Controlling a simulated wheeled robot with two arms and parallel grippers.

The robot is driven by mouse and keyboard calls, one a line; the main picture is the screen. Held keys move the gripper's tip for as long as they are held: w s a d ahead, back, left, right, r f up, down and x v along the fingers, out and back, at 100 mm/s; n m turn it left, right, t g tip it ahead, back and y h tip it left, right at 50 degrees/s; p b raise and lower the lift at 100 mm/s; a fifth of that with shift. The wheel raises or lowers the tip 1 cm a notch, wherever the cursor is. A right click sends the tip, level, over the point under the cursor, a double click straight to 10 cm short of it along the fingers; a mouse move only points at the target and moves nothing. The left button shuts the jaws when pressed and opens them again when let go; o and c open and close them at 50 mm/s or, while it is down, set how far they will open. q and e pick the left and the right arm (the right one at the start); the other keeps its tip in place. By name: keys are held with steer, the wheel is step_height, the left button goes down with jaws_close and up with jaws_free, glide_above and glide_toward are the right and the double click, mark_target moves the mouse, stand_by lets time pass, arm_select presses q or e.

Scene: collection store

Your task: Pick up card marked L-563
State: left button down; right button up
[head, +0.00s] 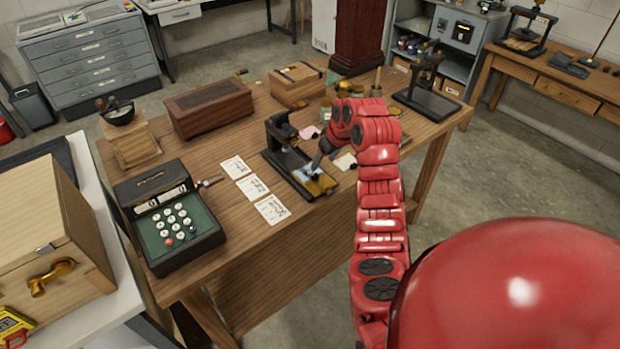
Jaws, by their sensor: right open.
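Three white cards with dark handwriting lie in a slanting row on the wooden table: a far card (236,167), a middle card (252,187) and a near card (271,209). Their writing is too small for me to tell which is L-563. Another pale card (345,161) lies right of my right arm's end. My right gripper (314,174) is open and points down over the base of a small black stand (284,152), to the right of the row. A light-blue piece shows at its fingertips; I cannot tell whether they touch it. My left gripper is out of view.
The stand's upright rises close to my right gripper. A green-faced keypad machine (172,226) stands left of the cards. A wooden box (208,107) and another black stand (428,88) are farther back. Bare tabletop (225,135) shows behind the cards.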

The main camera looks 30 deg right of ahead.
mark_target(314, 174)
steer(key=p+x, duration=0.1)
steer(key=x, duration=0.1)
steer(key=shift+w+f, duration=0.2)
steer(key=shift+f, duration=0.45)
steer(key=shift+w+f+p, duration=0.2)
steer(key=shift+w+p, duration=0.1)
steer(key=p+x, duration=0.2)
steer(key=x, duration=0.2)
steer(key=shift+w+a, duration=0.1)
steer(key=shift+w, duration=0.1)
steer(key=shift+w+f, duration=0.1)
steer(key=shift+f, duration=0.25)
jaws_close()
